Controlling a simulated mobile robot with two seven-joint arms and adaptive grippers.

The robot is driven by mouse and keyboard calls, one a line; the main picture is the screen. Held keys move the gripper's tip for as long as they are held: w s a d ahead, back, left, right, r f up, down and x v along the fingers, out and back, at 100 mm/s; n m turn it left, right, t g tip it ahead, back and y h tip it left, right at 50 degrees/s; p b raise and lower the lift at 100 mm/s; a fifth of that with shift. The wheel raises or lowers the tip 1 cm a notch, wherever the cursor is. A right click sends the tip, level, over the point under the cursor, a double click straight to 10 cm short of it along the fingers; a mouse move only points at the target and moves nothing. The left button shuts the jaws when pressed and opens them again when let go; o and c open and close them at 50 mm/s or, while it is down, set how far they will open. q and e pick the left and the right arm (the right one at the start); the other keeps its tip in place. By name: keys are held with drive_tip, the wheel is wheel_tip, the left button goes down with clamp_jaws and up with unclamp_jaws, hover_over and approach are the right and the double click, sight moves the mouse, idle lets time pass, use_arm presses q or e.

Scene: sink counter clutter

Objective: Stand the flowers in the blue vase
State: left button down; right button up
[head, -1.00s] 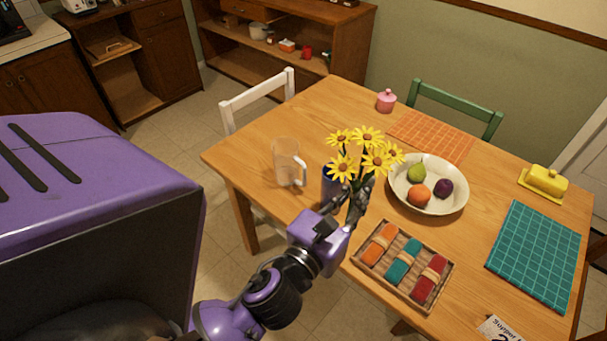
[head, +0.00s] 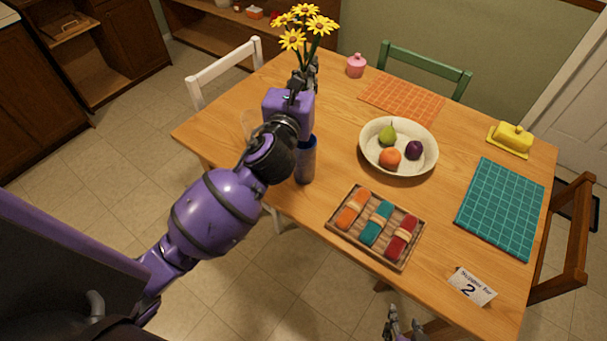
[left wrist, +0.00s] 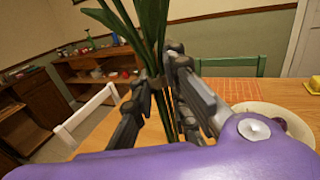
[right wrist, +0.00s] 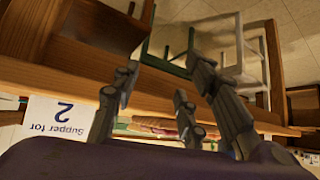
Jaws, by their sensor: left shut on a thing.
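The yellow flowers (head: 306,22) stand upright in my left gripper (head: 304,78), which is shut on their green stems. The left wrist view shows the stems (left wrist: 152,40) between the fingers (left wrist: 160,88). The blue vase (head: 306,162) stands on the table near its left front edge, partly hidden behind my left wrist. The flowers are held higher than the vase, and their heads are well above its top. The vase's mouth and the lower stem ends are hidden in the head view. My right gripper (head: 402,328) is at the bottom edge, empty; its fingers (right wrist: 160,85) are apart.
A wooden tray (head: 347,236) with rolled cloths and a fruit bowl (head: 371,160) stand to the right. An orange mat (head: 402,100) and a pink jar (head: 356,66) lie farther back.

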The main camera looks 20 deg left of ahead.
use_arm(q)
drive_tip(key=f, duration=0.4)
drive_tip(key=f+b, duration=0.1)
drive_tip(key=f, duration=0.2)
drive_tip(key=f+b, duration=0.1)
drive_tip(key=f, duration=0.3)
drive_tip(key=shift+s+f, duration=0.25)
drive_tip(key=shift+f, duration=0.1)
wheel_tip(320, 180, down, 4)
drive_tip(key=shift+r+b, duration=0.1)
drive_tip(key=shift+b, duration=0.65)
drive_tip(key=shift+f, duration=0.25)
drive_tip(key=shift+r, duration=0.2)
drive_tip(key=shift+f, duration=0.35)
drive_tip(key=c, duration=1.9)
unclamp_jaws()
drive_tip(key=shift+r, duration=0.1)
drive_tip(key=shift+o, duration=0.9)
use_arm(e)
drive_tip(key=f, duration=0.1)
drive_tip(key=s+d+f, duration=0.2)
drive_tip(key=shift+f, duration=0.3)
